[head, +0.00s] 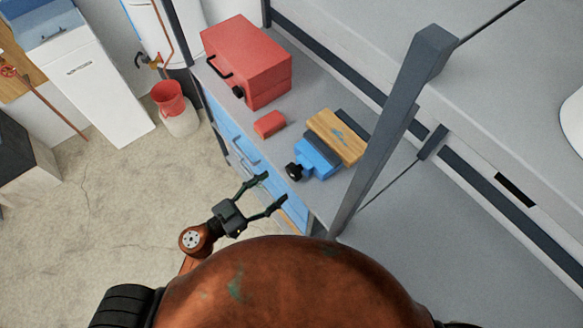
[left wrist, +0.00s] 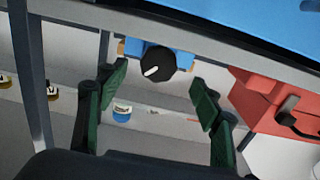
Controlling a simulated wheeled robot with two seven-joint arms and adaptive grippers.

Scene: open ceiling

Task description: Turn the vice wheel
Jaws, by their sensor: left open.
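The blue vice (head: 317,157) sits on the grey workbench, with a wooden block (head: 337,136) at its top. Its black round wheel (head: 293,171) faces the front edge of the bench. My left gripper (head: 273,188) is open and empty, in front of the bench and short of the wheel. In the left wrist view the wheel (left wrist: 157,69), with a white mark on it, appears between the two green fingers of the open left gripper (left wrist: 159,77). A gap to the wheel seems to remain. My right gripper is not in view.
A red toolbox (head: 252,65) and a small red block (head: 269,124) stand on the bench left of the vice. A grey post (head: 395,120) rises right of the vice. Blue drawers (head: 235,150) front the bench.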

